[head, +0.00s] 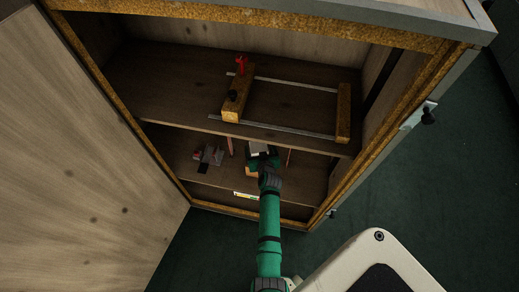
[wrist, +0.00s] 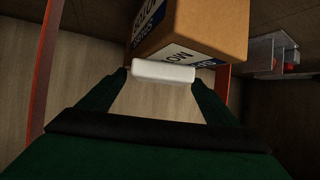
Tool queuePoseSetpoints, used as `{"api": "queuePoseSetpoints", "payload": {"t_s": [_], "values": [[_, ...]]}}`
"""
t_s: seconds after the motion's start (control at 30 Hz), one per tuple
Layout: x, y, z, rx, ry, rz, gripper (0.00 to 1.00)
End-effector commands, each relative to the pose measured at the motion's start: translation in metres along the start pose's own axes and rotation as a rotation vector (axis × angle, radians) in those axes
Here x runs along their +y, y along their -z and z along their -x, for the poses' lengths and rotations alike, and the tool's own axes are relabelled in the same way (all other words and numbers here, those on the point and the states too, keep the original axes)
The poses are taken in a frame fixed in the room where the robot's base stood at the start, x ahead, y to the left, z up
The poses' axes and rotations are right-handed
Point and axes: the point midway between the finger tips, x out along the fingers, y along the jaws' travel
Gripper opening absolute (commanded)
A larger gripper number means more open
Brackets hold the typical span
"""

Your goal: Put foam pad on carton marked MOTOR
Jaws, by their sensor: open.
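A white foam pad (wrist: 163,72) lies between the two fingertips of my gripper (wrist: 160,78) in the wrist view. The fingers are open on either side of it. The tan carton (wrist: 205,28) is right at the pad, with white and blue labels; the letters "MO" show partly behind the pad. The pad overlaps the carton's edge in the wrist view; I cannot tell whether it rests on it. In the head view my gripper (head: 262,160) reaches into the lower shelf space, with a pale patch, likely the pad (head: 259,148), just beyond and the carton (head: 250,173) partly hidden beneath.
Two thin red uprights (head: 230,147) (head: 289,157) flank my gripper. A small grey and red device (head: 210,155) stands to the left. The upper shelf (head: 175,92) holds a wooden clamp frame (head: 238,92) above my arm. The cabinet door (head: 70,150) stands open at left.

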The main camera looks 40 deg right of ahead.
Motion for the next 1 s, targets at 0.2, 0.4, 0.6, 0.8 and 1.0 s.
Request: {"api": "queuePoseSetpoints", "payload": {"t_s": [0.2, 0.4, 0.6, 0.8, 1.0], "values": [[0.0, 0.001, 0.012, 0.0, 0.0, 0.0, 0.84], [0.0, 0.001, 0.046, 0.0, 0.0, 0.001, 0.84], [0.002, 0.001, 0.084, -0.001, -0.003, -0.001, 0.84], [0.0, 0.002, 0.111, -0.001, 0.0, 0.0, 0.84], [-0.002, 0.002, 0.121, 0.0, 0.002, 0.002, 0.84]]}}
